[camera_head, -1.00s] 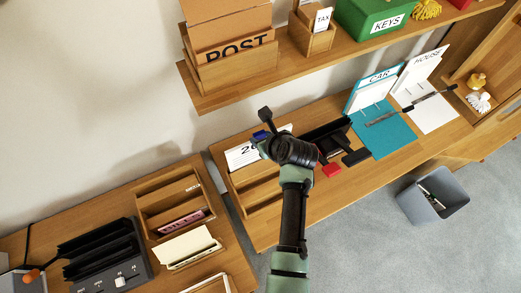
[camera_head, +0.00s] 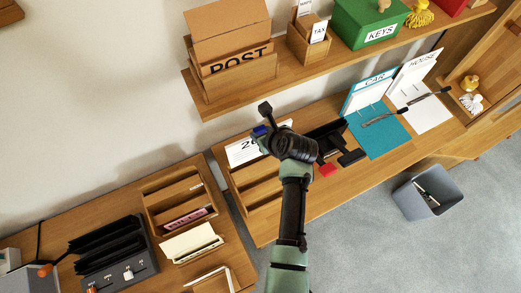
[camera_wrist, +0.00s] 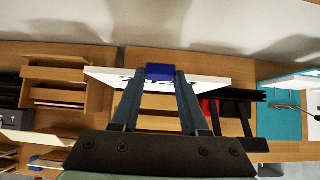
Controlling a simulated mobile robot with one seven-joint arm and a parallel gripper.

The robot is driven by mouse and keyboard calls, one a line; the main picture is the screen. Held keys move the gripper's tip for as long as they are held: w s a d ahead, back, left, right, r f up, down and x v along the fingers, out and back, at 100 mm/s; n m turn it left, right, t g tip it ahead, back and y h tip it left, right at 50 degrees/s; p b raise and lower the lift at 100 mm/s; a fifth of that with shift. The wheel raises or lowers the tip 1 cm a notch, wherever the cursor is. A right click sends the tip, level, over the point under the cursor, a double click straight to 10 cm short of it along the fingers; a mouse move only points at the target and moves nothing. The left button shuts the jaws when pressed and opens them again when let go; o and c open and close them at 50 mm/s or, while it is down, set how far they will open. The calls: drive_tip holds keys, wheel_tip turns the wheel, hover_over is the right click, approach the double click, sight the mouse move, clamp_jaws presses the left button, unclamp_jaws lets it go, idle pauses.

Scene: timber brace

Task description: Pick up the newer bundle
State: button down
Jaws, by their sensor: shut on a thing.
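My gripper (camera_wrist: 161,78) is shut on a small blue piece (camera_wrist: 160,70) at the upper edge of a wide white card or bundle (camera_wrist: 205,80). The blue piece also shows in the head view (camera_head: 261,131). The white card (camera_head: 240,153) bears large dark characters, partly "2" and perhaps "6", and stands over a wooden tiered rack (camera_head: 258,190). My wrist hides part of it. I cannot tell whether the card is joined to the blue piece or clear of the rack. No second bundle can be made out for sure.
A shelf above holds a POST box (camera_head: 235,75), a TAX holder (camera_head: 309,42) and a green KEYS box (camera_head: 370,22). CAR (camera_head: 375,130) and HOUSE (camera_head: 428,112) folders lie right. A wooden organiser (camera_head: 180,203) and black sorter (camera_head: 107,255) are left. A grey bin (camera_head: 430,192) stands on the floor.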

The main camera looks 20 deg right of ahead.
wheel_tip(320, 180, up, 3)
drive_tip(key=shift+r+p, duration=0.2)
drive_tip(key=shift+p, duration=1)
drive_tip(key=shift+d, duration=0.1)
